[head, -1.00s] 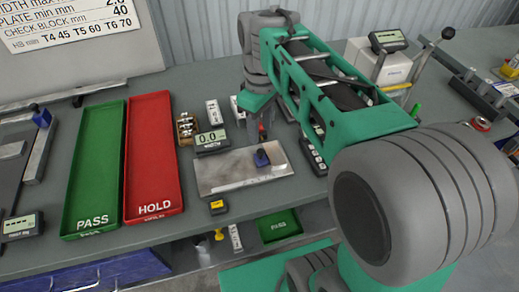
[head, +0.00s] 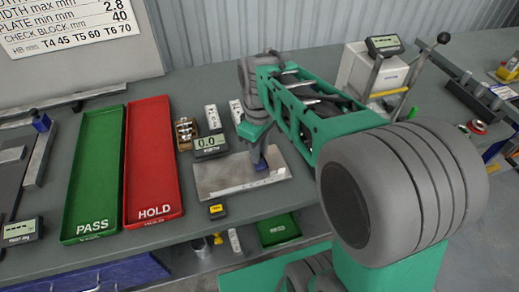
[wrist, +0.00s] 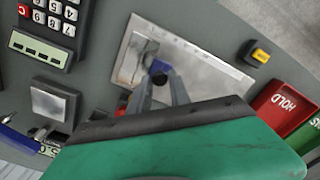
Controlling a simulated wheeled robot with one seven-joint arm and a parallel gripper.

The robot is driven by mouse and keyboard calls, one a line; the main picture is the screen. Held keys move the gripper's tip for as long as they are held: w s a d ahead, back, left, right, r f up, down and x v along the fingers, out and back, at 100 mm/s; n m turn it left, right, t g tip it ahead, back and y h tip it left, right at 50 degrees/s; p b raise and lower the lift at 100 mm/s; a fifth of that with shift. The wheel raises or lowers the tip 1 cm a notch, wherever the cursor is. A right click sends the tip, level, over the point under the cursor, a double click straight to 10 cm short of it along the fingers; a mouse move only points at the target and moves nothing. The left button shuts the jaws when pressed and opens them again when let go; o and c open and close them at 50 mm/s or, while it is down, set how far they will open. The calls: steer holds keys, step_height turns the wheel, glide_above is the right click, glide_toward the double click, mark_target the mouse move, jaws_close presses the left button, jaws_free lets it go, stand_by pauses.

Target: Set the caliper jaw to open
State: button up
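The caliper jaw is a small blue block (head: 262,167) with a dark round knob, standing on a pale metal plate (head: 222,181). In the wrist view the knob (wrist: 160,68) shows near my fingertips, over the plate (wrist: 205,75). My gripper (head: 259,160) is down at the jaw. In the wrist view my gripper (wrist: 161,85) has its two fingers apart, one on each side of the knob; whether they touch it I cannot tell. The width display (head: 210,142) behind the plate reads 0.0. My gripper partly hides the jaw in the head view.
A red HOLD tray (head: 152,165) and a green PASS tray (head: 95,175) lie left of the plate. A yellow-and-black item (head: 217,211) sits at the table's front edge. A keypad device (wrist: 55,25) lies beside the plate in the wrist view.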

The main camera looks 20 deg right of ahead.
jaws_close()
stand_by(1.0)
